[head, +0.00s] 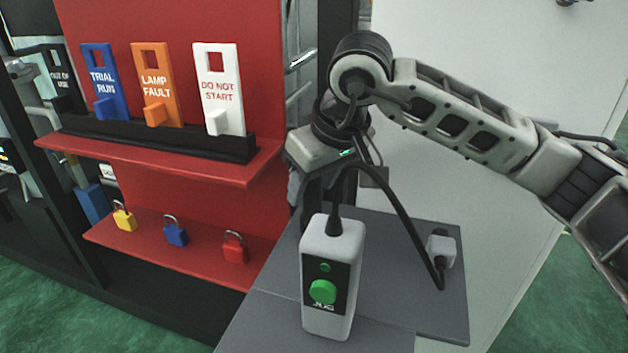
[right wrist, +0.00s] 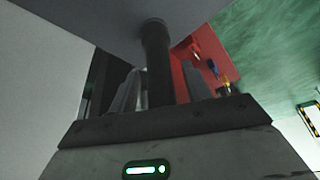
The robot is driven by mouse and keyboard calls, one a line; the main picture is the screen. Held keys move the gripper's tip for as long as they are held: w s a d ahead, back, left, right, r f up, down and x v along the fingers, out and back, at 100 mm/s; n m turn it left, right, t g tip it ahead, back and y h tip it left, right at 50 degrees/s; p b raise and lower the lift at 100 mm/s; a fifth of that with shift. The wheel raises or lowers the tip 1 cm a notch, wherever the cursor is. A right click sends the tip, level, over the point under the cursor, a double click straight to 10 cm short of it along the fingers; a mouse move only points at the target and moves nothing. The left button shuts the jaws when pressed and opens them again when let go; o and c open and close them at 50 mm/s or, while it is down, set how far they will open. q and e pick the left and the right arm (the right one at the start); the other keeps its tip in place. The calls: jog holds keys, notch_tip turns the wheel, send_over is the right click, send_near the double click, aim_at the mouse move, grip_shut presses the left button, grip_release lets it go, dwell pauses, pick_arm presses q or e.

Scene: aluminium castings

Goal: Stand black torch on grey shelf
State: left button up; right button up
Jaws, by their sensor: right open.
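The black torch (right wrist: 155,55) is a dark cylinder between the fingers of my right gripper in the right wrist view. Its far end meets a flat grey surface, the grey shelf (right wrist: 85,18), and it looks square to it. In the head view the grey shelf (head: 440,312) spreads below my right gripper (head: 312,205), which points down over its back left part. The right gripper is open, with its fingers either side of the torch. In the head view I cannot make the torch out behind the gripper and a white box. My left gripper is not in view.
The white box (head: 346,250) with a green button stands on the shelf in front of the gripper, its black cable running to a small socket (head: 441,247). A red rack (head: 160,150) with tags and padlocks stands left. The shelf's right front is clear.

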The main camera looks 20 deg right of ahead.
jog(key=shift+d+r, duration=0.1)
jog(key=shift+r, duration=0.4)
jog(key=v, duration=1.1)
jog(key=shift+p, duration=0.3)
jog(key=shift+s+r, duration=0.15)
